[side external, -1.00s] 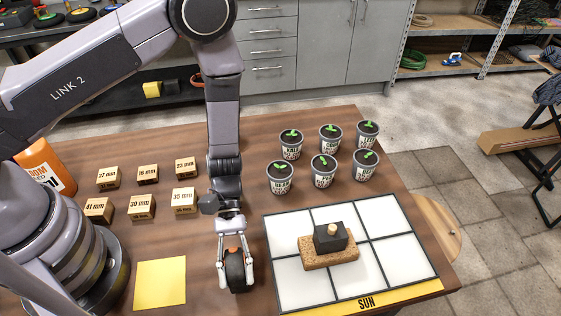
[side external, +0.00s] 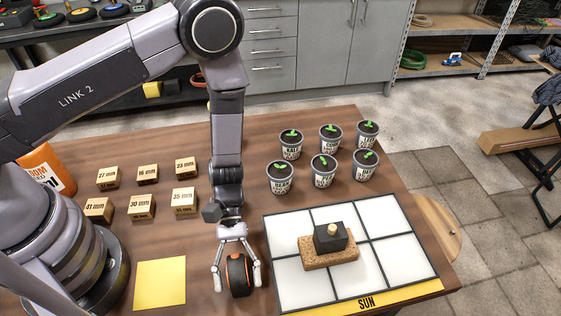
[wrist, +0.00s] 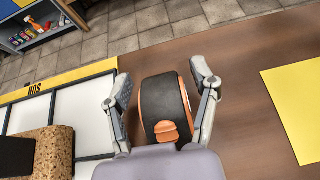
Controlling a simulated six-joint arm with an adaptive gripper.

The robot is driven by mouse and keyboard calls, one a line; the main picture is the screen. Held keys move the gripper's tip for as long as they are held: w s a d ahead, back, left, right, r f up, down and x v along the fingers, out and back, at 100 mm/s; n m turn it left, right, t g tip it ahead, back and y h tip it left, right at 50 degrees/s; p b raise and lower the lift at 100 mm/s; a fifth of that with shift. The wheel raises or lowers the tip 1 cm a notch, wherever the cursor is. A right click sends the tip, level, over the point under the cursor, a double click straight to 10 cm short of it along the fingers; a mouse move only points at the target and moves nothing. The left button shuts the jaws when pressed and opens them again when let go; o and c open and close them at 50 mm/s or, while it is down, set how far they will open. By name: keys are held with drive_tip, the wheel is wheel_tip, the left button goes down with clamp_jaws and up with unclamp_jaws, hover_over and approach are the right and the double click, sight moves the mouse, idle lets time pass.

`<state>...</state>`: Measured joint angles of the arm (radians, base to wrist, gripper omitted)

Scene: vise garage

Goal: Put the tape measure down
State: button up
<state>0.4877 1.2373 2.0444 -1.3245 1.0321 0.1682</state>
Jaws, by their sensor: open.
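The tape measure (side external: 238,275) is black with orange edges and stands upright on the wooden table, left of the white panel grid. It also shows in the wrist view (wrist: 166,108), with an orange tab facing the camera. My gripper (side external: 237,285) is open around it, one finger on each side. In the wrist view a gap shows between each finger and the tape measure. The underside of the tape measure is hidden.
A yellow square (side external: 160,284) lies to the left. The white grid (side external: 388,221) marked SUN bears a cork block (side external: 329,258) with a black block on it. Several potted seedlings (side external: 323,172) and numbered wooden blocks (side external: 142,207) stand farther back.

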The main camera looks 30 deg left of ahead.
drive_tip(key=shift+r, duration=0.1)
drive_tip(key=shift+w+a+r, duration=0.15)
drive_tip(key=shift+w+r, duration=0.05)
drive_tip(key=shift+w, duration=0.05)
drive_tip(key=w+a+r+m+t+y, duration=0.1)
drive_tip(key=w+a+r, duration=0.4)
drive_tip(key=r, duration=0.2)
drive_tip(key=w+a+r+m+t, duration=0.1)
drive_tip(key=w+a+r, duration=0.35)
drive_tip(key=r, duration=0.25)
drive_tip(key=s+a+r+m+t+y, duration=0.25)
drive_tip(key=a+r, duration=0.35)
drive_tip(key=r, duration=0.5)
drive_tip(key=s+a+r+m+t+y, duration=0.4)
drive_tip(key=s+a+r+t+y, duration=0.1)
drive_tip(key=s+a+r+t, duration=0.5)
wheel_tip(320, 180, up, 2)
drive_tip(key=shift+a+r, duration=0.15)
drive_tip(key=shift+a, duration=0.75)
